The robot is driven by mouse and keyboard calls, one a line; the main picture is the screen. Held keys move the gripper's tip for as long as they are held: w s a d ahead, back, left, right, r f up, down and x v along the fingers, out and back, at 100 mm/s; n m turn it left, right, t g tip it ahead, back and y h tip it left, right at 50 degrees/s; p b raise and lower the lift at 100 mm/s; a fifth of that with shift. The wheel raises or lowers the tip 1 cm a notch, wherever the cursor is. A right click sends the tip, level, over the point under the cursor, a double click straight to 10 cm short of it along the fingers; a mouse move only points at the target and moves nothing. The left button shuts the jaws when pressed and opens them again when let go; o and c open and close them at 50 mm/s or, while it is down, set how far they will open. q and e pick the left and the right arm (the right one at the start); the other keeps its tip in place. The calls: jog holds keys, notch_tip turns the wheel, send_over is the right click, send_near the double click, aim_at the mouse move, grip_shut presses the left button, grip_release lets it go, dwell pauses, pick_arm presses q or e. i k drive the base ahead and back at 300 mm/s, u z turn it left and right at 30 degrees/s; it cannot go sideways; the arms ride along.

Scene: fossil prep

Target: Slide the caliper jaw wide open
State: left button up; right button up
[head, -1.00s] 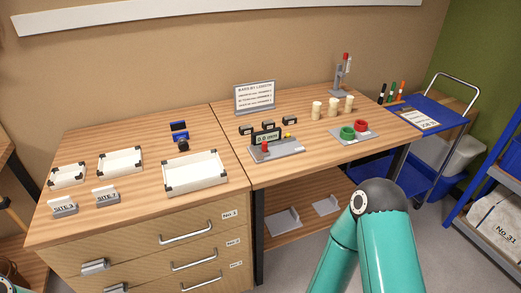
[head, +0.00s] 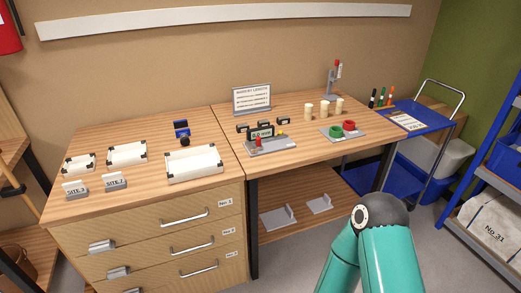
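Neither of my grippers is in view. Only a teal link of my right arm shows at the bottom right, well in front of the worktop.
White trays (head: 195,176) and site signs (head: 115,182) stand on the left drawer unit (head: 150,215). Cream cylinders (head: 324,109) and a plate with green and red rings (head: 349,126) are at the right. A blue cart (head: 413,119) stands beyond.

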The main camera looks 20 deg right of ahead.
aim_at(257, 147)
jog(key=k, duration=0.85)
jog(key=z, duration=0.3)
jog(key=i, duration=0.6)
jog(key=z, duration=0.45)
jog(key=i, duration=1.05)
jog(key=u, duration=0.8)
